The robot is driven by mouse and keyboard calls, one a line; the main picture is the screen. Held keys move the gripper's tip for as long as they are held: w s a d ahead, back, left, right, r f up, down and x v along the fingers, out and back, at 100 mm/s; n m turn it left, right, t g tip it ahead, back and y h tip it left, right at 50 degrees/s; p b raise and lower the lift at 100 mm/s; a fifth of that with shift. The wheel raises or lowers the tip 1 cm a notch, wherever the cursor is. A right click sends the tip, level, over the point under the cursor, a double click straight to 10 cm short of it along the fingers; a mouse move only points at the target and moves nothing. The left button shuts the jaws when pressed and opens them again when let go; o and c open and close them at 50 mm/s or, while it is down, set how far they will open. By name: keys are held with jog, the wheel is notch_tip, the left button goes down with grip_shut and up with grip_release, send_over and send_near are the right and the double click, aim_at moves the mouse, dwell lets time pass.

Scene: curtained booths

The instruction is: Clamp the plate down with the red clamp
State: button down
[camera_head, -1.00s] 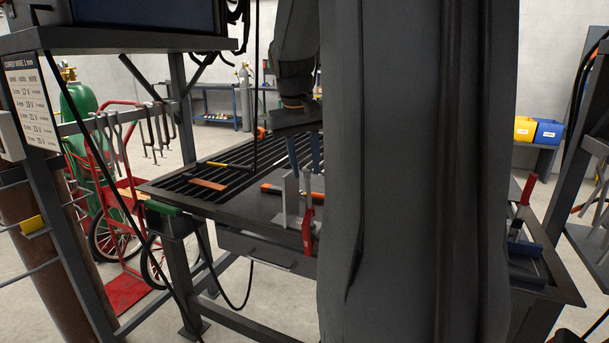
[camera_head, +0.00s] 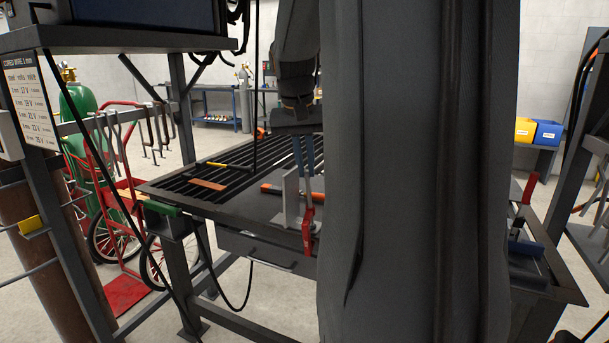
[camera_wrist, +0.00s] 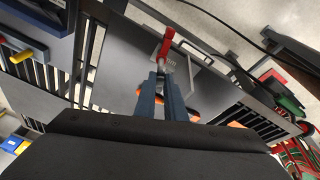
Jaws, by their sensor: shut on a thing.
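The red clamp (camera_head: 308,232) stands at the table's front edge, beside an upright grey plate (camera_head: 291,200). My gripper (camera_head: 310,176) points down over it, with its two blue fingers close together. In the wrist view the fingertips of my gripper (camera_wrist: 161,72) meet the lower end of the clamp's red handle (camera_wrist: 166,42), and they are shut on it. The contact itself is small and partly hidden by the fingers. I cannot tell whether the clamp presses on the plate.
A second red handle (camera_head: 531,188) stands at the table's right end, beside a blue bar. An orange-handled tool (camera_head: 278,189) lies behind the plate. A wooden-coloured bar (camera_head: 208,185) lies on the slats. My arm hides the middle right of the table (camera_head: 180,198).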

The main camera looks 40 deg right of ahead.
jog(key=m+b, duration=0.1)
jog(key=m, duration=0.4)
jog(key=shift+w, duration=0.1)
jog(key=m+b, duration=0.1)
jog(key=m, duration=0.2)
jog(key=shift+m, duration=0.4)
jog(key=m+b, duration=0.1)
jog(key=m, duration=0.2)
jog(key=shift+m+b, duration=0.3)
jog(key=shift+b, duration=0.05)
jog(key=m+b, duration=0.1)
jog(key=m, duration=0.2)
jog(key=shift+m, duration=0.3)
jog(key=m+b, duration=0.2)
jog(key=m, duration=0.2)
jog(key=shift+m, duration=0.4)
